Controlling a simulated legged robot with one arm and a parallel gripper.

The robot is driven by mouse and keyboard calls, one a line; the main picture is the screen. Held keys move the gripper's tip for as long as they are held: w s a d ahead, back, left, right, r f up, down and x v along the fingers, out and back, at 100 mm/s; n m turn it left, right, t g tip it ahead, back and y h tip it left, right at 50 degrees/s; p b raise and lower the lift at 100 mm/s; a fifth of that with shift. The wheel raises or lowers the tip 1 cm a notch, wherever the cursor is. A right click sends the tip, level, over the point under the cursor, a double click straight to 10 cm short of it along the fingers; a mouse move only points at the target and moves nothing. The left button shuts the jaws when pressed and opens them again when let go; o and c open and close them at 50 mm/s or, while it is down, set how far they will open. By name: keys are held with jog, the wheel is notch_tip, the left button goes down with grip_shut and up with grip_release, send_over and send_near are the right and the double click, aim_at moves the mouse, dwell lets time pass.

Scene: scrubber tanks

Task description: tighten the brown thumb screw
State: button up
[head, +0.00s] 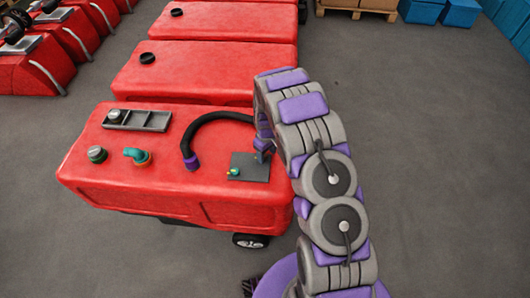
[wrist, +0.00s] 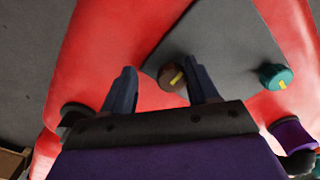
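The brown thumb screw (wrist: 170,77) has a yellow mark and sits on a dark grey plate (wrist: 225,40) in the wrist view. My gripper (wrist: 160,70) is open, with its two dark fingers apart. In this view the brown screw appears between the fingertips, closer to the right finger; I cannot tell whether it touches. In the head view my gripper (head: 264,149) is over the back right part of the plate (head: 252,170), and the brown screw cannot be made out there.
A teal screw (wrist: 276,77) with a yellow mark sits on the same plate. The red tank (head: 140,180) carries a black hose with a purple end (head: 191,162), a teal elbow fitting (head: 137,156), a dark cap (head: 97,154) and a tray (head: 140,120). Open floor lies right.

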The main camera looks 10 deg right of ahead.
jog(key=shift+s+a+r, duration=0.1)
jog(key=shift+a+r, duration=0.2)
jog(key=shift+r, duration=0.05)
jog(key=c, duration=0.3)
jog(key=shift+a, duration=0.6)
jog(key=c, duration=0.3)
jog(key=shift+a, duration=0.1)
jog(key=shift+c, duration=0.8)
jog(key=shift+d, duration=0.3)
jog(key=shift+c, duration=1.3)
jog(key=shift+a+f, duration=0.1)
